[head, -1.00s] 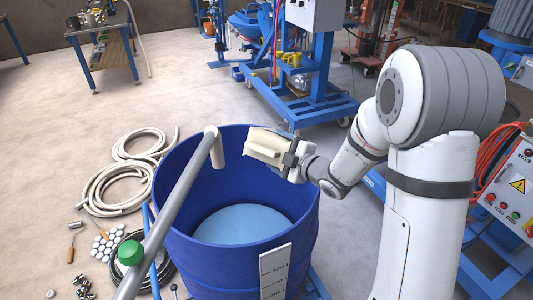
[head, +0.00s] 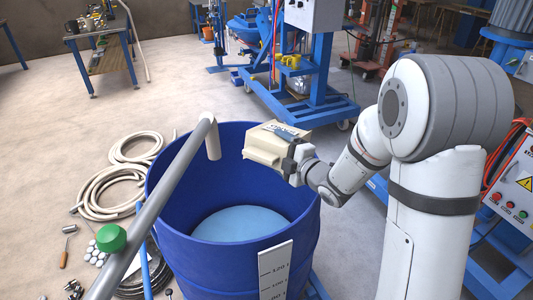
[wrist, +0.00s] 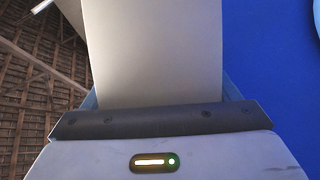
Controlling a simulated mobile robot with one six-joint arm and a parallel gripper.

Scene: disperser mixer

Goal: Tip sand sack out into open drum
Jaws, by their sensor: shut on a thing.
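The sand sack (head: 268,150) is a cream-coloured, boxy bag. My gripper (head: 289,153) is shut on it and holds it above the right rear rim of the open drum. The sack also fills the upper middle of the wrist view (wrist: 153,50). Its mouth cannot be made out. The open blue drum (head: 180,240) stands upright in the middle of the head view, with light blue contents or a light blue bottom low inside. In the wrist view, the blue surface at right (wrist: 275,60) looks like the drum.
A white scale (head: 275,272) is on the drum's front. Coiled hoses (head: 105,192) lie left. A control box (head: 512,185) stands right.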

